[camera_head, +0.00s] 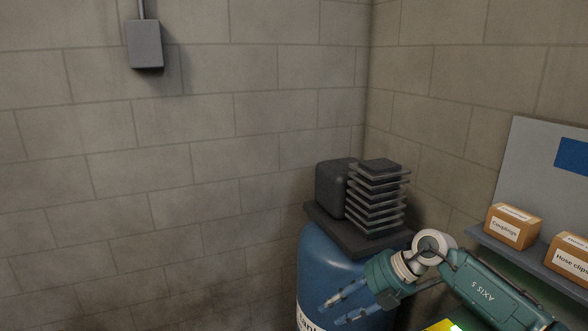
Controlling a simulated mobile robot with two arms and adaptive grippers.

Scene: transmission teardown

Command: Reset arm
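My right arm comes in from the lower right. My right gripper (330,314) is in front of a blue tank (315,265). Its two fingers point down and left and stand apart, with nothing seen between them. Whether it touches the tank cannot be told. My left gripper is not in view.
A dark finned compressor head (378,198) sits on top of the tank near the wall corner. At right, a shelf (485,241) holds a "Couplings" box (505,233) and a "Hose clips" box (570,262). A grey wall box (145,45) hangs at upper left.

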